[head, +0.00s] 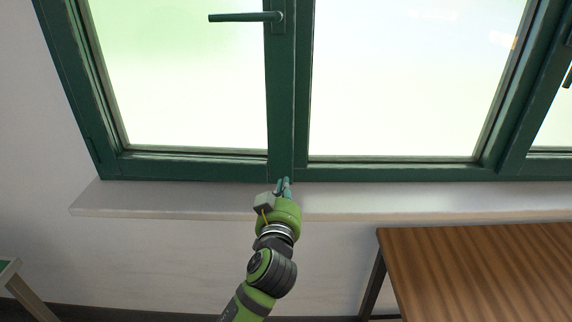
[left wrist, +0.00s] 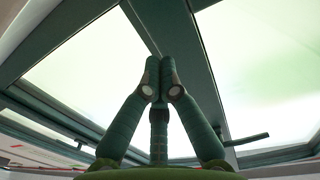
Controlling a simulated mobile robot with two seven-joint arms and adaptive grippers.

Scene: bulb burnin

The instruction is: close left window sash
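The left window sash (head: 277,120) has a dark green frame around a bright pane. In the head view it sits flush or almost flush in the window frame; I cannot tell if a thin gap stays. Its handle (head: 245,17) points level to the left, and it also shows in the left wrist view (left wrist: 246,139). My left gripper (head: 284,184) is at the sash's lower right corner, above the sill. In the left wrist view its fingertips (left wrist: 162,80) are together with nothing between them. Contact with the sash is unclear. My right gripper is out of view.
A pale sill (head: 160,200) runs below the window. A wooden table (head: 480,270) stands at the lower right, and part of another piece of furniture (head: 10,270) shows at the lower left. A wider pane (head: 400,80) is to the right of the sash.

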